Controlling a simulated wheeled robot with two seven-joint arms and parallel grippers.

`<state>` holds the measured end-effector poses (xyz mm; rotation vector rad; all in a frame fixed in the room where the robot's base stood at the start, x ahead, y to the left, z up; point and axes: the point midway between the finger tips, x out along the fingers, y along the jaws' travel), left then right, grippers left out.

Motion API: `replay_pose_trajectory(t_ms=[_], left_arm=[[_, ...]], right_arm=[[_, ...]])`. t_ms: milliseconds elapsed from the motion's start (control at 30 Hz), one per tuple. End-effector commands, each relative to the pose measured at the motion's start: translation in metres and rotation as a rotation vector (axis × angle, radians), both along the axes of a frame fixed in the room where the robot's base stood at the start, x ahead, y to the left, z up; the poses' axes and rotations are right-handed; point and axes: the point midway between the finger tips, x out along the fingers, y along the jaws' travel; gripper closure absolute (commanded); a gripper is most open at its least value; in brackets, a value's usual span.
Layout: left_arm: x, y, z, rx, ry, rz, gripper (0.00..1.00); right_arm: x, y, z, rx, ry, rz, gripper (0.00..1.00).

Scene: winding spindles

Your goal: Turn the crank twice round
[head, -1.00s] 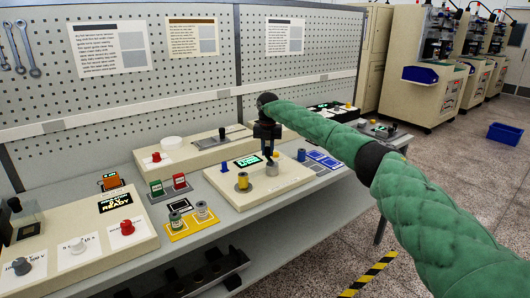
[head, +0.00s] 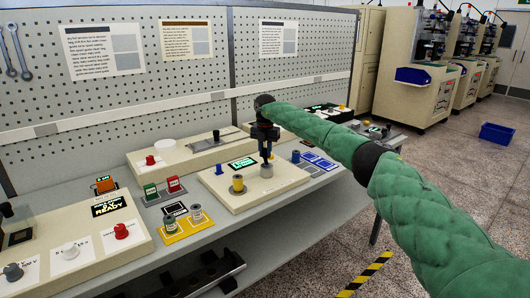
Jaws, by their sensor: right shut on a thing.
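The crank (head: 266,171) stands on a beige winding panel (head: 285,184) in the middle of the bench. Its base is a light grey round hub, and a dark upright part rises just behind it. My right gripper (head: 266,150) points down over the hub and is shut on the crank's dark handle. The gripper and arm hide part of the handle, so its exact angle is hard to tell. My left gripper is not in view.
A yellow spool (head: 237,184), a blue post (head: 219,170) and a green display (head: 242,163) sit close to the crank. A yellow tray (head: 187,231) with two spools is at front left. A pegboard (head: 190,95) rises behind the bench.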

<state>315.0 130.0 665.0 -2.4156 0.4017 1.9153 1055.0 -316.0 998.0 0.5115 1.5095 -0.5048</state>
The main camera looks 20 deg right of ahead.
Motion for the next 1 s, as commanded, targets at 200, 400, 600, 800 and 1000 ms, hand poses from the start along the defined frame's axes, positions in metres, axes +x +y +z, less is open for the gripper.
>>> replay_pose_trajectory(t_ms=[200, 400, 600, 800, 1000], left_arm=[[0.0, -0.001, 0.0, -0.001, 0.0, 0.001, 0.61], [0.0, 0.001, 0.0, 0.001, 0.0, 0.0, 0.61], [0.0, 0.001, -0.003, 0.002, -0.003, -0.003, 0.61], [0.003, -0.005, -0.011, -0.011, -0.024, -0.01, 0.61], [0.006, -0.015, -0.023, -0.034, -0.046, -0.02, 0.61]], right_arm=[[0.0, 0.0, 0.001, 0.0, -0.001, 0.001, 0.59], [0.0, 0.0, 0.0, 0.0, -0.001, 0.001, 0.59], [0.0, 0.0, 0.006, 0.0, -0.001, 0.001, 0.59], [0.001, 0.0, 0.028, 0.0, -0.004, 0.001, 0.59], [0.001, 0.0, 0.059, 0.0, -0.003, 0.001, 0.59]])
